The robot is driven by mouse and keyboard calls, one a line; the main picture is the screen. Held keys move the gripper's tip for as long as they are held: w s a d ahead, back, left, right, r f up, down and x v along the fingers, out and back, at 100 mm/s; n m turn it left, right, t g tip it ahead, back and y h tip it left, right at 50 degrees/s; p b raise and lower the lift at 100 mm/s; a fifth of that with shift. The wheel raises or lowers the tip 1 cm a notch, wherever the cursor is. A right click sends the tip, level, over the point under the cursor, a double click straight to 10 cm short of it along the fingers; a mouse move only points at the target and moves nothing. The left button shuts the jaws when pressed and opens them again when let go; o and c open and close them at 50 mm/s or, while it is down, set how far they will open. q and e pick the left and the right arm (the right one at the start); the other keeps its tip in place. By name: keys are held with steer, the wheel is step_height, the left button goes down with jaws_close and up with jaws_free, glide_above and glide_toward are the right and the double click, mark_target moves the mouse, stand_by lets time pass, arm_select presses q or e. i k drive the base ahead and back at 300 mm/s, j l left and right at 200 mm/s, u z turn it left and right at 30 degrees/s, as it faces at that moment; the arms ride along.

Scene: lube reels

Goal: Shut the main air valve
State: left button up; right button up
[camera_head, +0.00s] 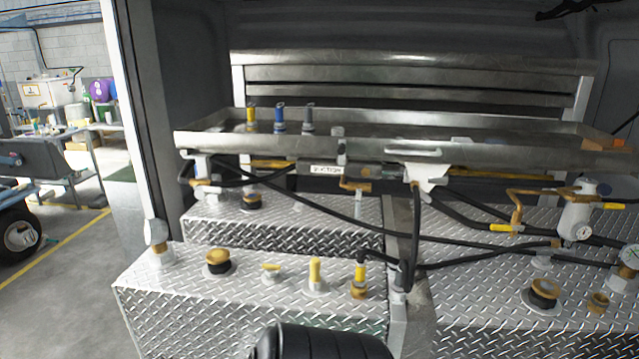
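I cannot tell from the view which valve is the main air valve. A yellow lever (507,228) lies roughly level on brass piping at the right, below the tray. Another yellow lever (613,206) points right from a grey filter unit with a gauge (577,215) at the far right. Neither of my grippers is in view.
A long metal tray (420,151) spans above the boxes, with several small upright fittings at its left. Black hoses (440,265) cross below it. The floor at left (70,290) is open.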

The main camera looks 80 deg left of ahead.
mark_target(210, 190)
steer(key=u, duration=1.85)
steer(key=i+u, duration=0.1)
steer(key=u, duration=0.3)
steer(key=i+u, duration=0.1)
steer(key=u, duration=0.75)
steer(key=i+u, duration=0.15)
steer(key=u, duration=0.25)
